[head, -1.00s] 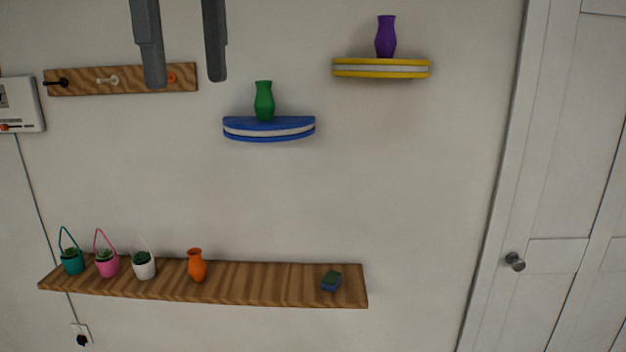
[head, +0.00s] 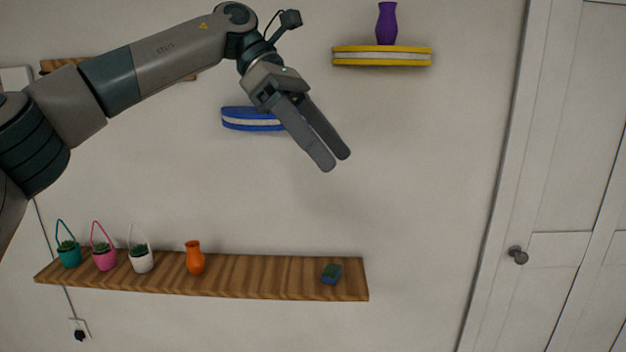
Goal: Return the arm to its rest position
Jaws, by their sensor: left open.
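My left arm comes in from the left across the upper part of the head view. Its left gripper (head: 336,162) points down and to the right, in front of the wall. The two fingers are apart with nothing between them. The gripper overlaps the right part of the blue shelf (head: 240,121) in the picture. The green vase is hidden behind my arm. My right gripper is not in view.
A yellow shelf (head: 372,61) bears a purple vase (head: 387,24). Below, a long wooden shelf (head: 265,285) bears potted plants (head: 140,262), an orange vase (head: 194,259) and a small blue-green block (head: 331,274). A wooden hook rail (head: 62,66) is mostly covered. A white door (head: 571,180) stands right.

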